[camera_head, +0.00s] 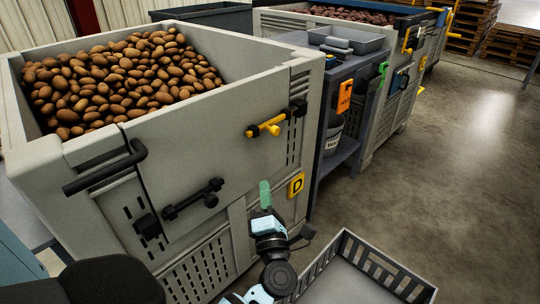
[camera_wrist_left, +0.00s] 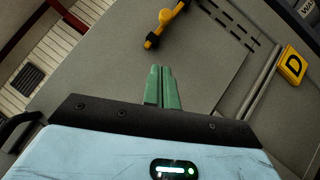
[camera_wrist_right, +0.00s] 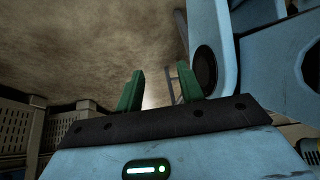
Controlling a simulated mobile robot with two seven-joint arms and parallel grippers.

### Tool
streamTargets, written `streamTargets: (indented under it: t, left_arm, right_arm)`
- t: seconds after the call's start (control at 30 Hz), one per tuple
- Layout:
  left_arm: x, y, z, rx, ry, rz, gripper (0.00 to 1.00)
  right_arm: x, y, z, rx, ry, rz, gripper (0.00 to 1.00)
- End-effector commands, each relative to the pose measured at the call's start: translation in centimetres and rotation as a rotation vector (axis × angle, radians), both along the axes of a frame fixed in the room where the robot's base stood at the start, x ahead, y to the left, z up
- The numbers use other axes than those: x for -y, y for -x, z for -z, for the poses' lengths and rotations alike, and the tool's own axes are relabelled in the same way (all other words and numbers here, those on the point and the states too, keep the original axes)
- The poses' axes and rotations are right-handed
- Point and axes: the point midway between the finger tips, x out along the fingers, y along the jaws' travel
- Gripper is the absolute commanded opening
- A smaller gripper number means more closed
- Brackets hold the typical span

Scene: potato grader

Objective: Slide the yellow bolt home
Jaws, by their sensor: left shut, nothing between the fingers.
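The yellow bolt (camera_head: 268,128) is mounted on the front wall of the potato-filled grey bin (camera_head: 230,110), with a black bracket at its right end. It also shows in the left wrist view (camera_wrist_left: 164,27) near the top edge, partly cut off. My left gripper (camera_head: 265,184) is in front of the bin wall, below the bolt and apart from it. Its green fingers (camera_wrist_left: 161,69) are together with nothing between them. My right gripper (camera_wrist_right: 158,80) has its fingers spread and empty; the bolt is not in its view.
A yellow D plate (camera_head: 296,185) sits right of my left gripper. A grey crate (camera_head: 350,275) lies in front. A blue-grey stand (camera_head: 349,100) is beside the bin. Floor is clear at right.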

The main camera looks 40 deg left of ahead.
Motion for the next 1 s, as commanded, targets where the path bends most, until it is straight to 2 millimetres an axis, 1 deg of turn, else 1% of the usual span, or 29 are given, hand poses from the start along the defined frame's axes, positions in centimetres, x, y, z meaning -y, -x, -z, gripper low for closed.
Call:
streamTargets:
  t: [0.17,0.3,0.6,0.7,0.8,1.0]
  left_arm:
    - [-1.4,-1.3,-0.7,0.002,-0.004,-0.001,0.0]
    - [-3.2,-2.9,-1.6,0.004,-0.004,-0.001,0.0]
    - [-7.0,-6.5,-3.3,0.002,-0.004,-0.001,0.0]
    - [-6.8,-7.9,-3.9,0.002,-0.002,0.001,0.0]
    - [-6.8,-8.8,-4.4,0.001,-0.002,0.001,0.0]
    - [-6.8,-9.8,-4.9,-0.001,-0.002,0.0,0.0]
  right_arm:
    - [0.0,0.7,0.2,-0.014,0.001,0.0,0.38]
    - [0.0,1.0,0.5,-0.023,0.002,-0.001,0.38]
    - [0.0,1.0,0.8,-0.023,0.002,-0.001,0.38]
    - [0.0,0.8,0.9,-0.02,0.001,0.0,0.38]
    - [0.0,0.5,1.0,-0.014,0.001,0.0,0.38]
    - [0.1,0.0,1.0,-0.004,0.001,0.001,0.38]
